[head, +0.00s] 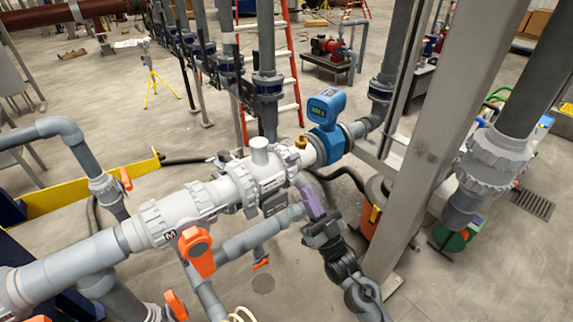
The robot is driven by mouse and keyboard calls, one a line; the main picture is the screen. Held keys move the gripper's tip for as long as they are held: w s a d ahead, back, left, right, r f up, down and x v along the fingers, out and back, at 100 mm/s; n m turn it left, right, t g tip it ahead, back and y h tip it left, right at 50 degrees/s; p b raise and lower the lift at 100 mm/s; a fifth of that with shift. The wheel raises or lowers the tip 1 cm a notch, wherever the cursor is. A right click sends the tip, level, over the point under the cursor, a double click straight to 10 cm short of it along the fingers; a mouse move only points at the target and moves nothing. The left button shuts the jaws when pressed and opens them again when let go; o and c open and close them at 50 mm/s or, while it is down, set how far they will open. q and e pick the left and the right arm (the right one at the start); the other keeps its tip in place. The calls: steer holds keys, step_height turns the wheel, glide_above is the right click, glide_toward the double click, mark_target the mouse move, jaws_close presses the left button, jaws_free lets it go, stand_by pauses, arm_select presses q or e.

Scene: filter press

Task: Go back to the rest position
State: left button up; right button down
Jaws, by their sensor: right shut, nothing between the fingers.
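My right gripper (314,208) is in the head view, right of centre, its arm coming up from the bottom edge. Its fingers look purple-grey and are shut with nothing between them. The fingertips are close to the underside of the white pipe assembly (205,199); I cannot tell whether they touch it. My left gripper is not in view.
A blue flow meter (327,108) sits on the pipe behind my gripper. An orange valve handle (197,250) hangs at lower left. A thick steel column (440,140) stands close on the right. A red ladder (293,60) is behind. Open floor (285,285) lies below the pipes.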

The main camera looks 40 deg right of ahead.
steer(key=s+a+f+n+g+y, duration=0.1)
steer(key=s+a+f+g, duration=0.3)
steer(key=a+f+g, duration=0.3)
steer(key=s+a+f+g+y, duration=0.1)
steer(key=s+a+f+g, duration=0.35)
steer(key=f, duration=0.45)
steer(key=s+a+f+n+g+h, duration=0.1)
steer(key=s+f+g, duration=0.3)
steer(key=s+g, duration=0.25)
steer(key=s+f+g, duration=0.4)
steer(key=s+g, duration=0.1)
steer(key=s, duration=0.3)
step_height(320, 180, up, 19)
steer(key=p, duration=1.8)
steer(key=shift+p, duration=0.4)
steer(key=shift+s+a+f, duration=0.1)
